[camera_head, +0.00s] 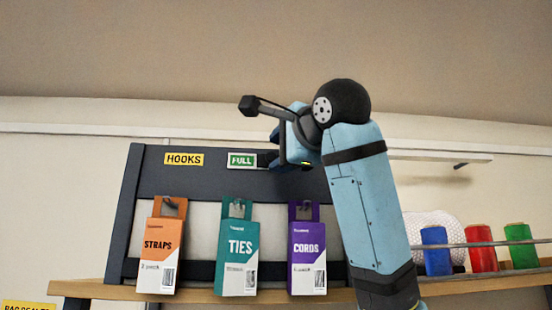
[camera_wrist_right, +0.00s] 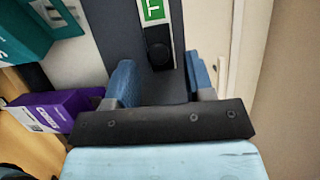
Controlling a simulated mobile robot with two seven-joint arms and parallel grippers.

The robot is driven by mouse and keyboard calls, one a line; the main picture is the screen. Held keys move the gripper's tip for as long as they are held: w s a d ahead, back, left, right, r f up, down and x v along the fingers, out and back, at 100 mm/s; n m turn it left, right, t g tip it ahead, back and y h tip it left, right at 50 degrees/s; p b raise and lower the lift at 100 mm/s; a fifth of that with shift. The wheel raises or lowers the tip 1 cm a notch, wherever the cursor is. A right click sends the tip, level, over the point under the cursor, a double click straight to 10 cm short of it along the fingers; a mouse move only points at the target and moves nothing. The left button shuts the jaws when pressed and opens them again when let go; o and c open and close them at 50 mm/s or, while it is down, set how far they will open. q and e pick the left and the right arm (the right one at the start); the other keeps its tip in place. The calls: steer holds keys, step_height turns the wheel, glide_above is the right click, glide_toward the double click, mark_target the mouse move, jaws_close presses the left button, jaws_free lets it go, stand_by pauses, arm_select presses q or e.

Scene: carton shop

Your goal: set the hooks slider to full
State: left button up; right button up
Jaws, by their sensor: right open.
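The hooks slider shows as a dark strip with a green FULL plate (camera_head: 242,160) beside the yellow HOOKS label (camera_head: 184,159), on the dark top bar of the rack. In the right wrist view, the end of the green plate (camera_wrist_right: 154,10) shows, with the slider's black knob (camera_wrist_right: 158,54) just below it. My right gripper (camera_head: 277,148) is at the bar, right of the FULL plate. Its two blue fingers (camera_wrist_right: 159,68) are open, one on each side of the knob; I cannot tell whether they touch it. My left gripper is not in view.
Straps (camera_head: 159,245), ties (camera_head: 237,250) and cords (camera_head: 306,250) packets hang below the bar. A wall shelf (camera_head: 440,157) is behind my arm.

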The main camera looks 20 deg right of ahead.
steer(key=s+d+b, duration=0.1)
steer(key=s+b, duration=0.2)
steer(key=s, duration=0.8)
steer(key=shift+s+d+b, duration=0.2)
steer(key=shift+s+b, duration=0.1)
steer(key=shift+b, duration=0.05)
